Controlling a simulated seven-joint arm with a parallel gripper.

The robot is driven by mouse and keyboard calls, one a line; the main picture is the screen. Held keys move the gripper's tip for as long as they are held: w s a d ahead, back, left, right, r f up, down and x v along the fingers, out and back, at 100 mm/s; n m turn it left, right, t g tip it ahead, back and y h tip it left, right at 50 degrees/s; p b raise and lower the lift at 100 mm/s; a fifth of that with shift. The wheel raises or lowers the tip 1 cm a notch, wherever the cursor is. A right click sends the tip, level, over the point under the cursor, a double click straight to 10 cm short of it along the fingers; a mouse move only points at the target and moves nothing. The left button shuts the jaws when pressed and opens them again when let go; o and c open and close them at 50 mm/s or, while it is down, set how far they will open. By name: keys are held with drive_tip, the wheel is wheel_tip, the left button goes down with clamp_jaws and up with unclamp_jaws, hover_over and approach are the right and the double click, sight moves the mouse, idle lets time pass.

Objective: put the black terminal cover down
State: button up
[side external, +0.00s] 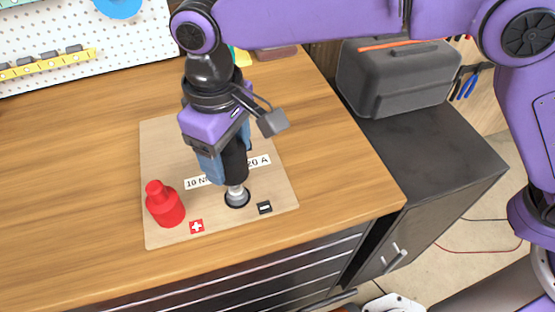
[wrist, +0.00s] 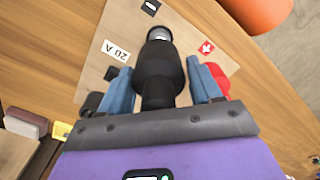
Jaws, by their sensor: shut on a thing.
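My gripper (side external: 228,152) points down over the wooden board, its blue fingers on either side of the black terminal cover (side external: 235,168). The cover is held roughly upright, wide end down. A metal post (side external: 236,191) shows just below it, in a dark round ring (side external: 237,201) on the board. In the wrist view the cover (wrist: 160,68) lies between the fingers (wrist: 162,88), with the metal post (wrist: 158,33) at its far end. Whether the cover touches the post is unclear. A red cover (side external: 165,207) stands at the board's left edge, by the plus tag (side external: 196,226).
The board (side external: 160,140) lies on a wooden bench top (side external: 80,180). A minus tag (side external: 264,208) is right of the ring. A grey toolbox (side external: 395,80) stands on a dark cabinet to the right. An orange rounded thing (wrist: 258,12) shows in the wrist view.

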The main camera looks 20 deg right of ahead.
drive_tip(key=w+d+r+m, duration=0.1)
drive_tip(key=w+d+m, duration=0.3)
drive_tip(key=w+d, duration=0.8)
drive_tip(key=w+d+m, duration=0.2)
drive_tip(key=d+m, duration=0.3)
drive_tip(key=d, duration=2.1)
drive_tip(key=s+d+m, duration=0.3)
drive_tip(key=d, duration=0.9)
drive_tip(key=s+f+n, duration=0.3)
drive_tip(key=s+f, duration=0.2)
drive_tip(key=s, duration=0.7)
drive_tip(key=w+f, duration=0.3)
drive_tip(key=w, duration=0.1)
drive_tip(key=w+f, duration=0.3)
drive_tip(key=w, duration=0.1)
drive_tip(key=w+f, duration=0.4)
drive_tip(key=w, duration=0.1)
drive_tip(key=shift+d+f, duration=0.1)
drive_tip(key=shift+d, duration=0.3)
drive_tip(key=shift+w+f, duration=0.15)
drive_tip(key=shift+f, duration=1.5)
